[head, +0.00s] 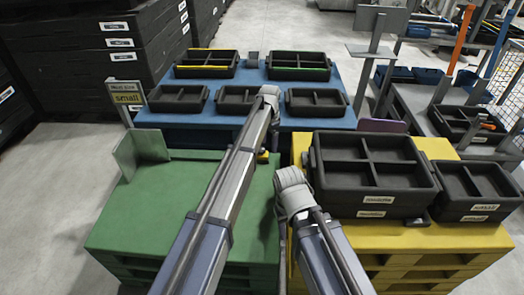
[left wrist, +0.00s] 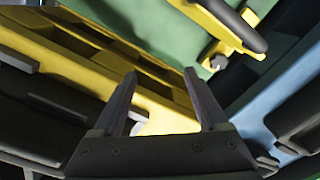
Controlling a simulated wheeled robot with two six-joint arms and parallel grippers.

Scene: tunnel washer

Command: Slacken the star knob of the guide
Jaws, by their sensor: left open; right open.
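The guide (left wrist: 212,22) shows in the left wrist view as a yellow bracket with a dark bar, at the top right beside a green surface. A small grey star knob (left wrist: 217,62) sits at its lower end. My left gripper (left wrist: 162,75) is open with nothing between its fingers; the knob lies beyond and to the right of its right fingertip, apart from it.
A green pallet stack (head: 180,205) stands at left with an upright grey plate (head: 127,155). A yellow pallet (head: 440,240) carries black divided crates (head: 372,203). The blue table (head: 260,122) behind holds several black trays. Bare floor lies at far left.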

